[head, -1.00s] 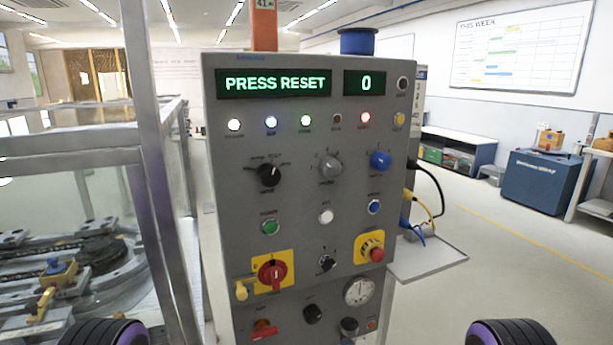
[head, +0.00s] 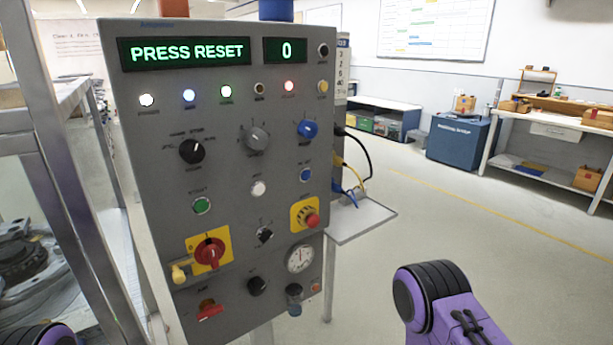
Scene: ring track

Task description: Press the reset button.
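The grey control panel (head: 225,120) stands upright in the left half of the head view. Its green display (head: 187,51) reads "PRESS RESET" and a smaller display (head: 286,50) reads "0". A row of three push buttons crosses its middle: a green button (head: 201,205), a white button (head: 258,188) and a blue button (head: 306,174). Their labels are too small to read surely, so I cannot tell for certain which is reset. A red mushroom button (head: 311,220) sits on a yellow plate. Only parts of my purple arms show, at the bottom; neither gripper is visible.
Knobs and a red rotary switch (head: 209,252) crowd the panel. A small shelf (head: 362,222) juts from its right side, with cables (head: 357,170) above. A metal frame (head: 75,170) stands close at left. Open floor (head: 470,225) lies to the right.

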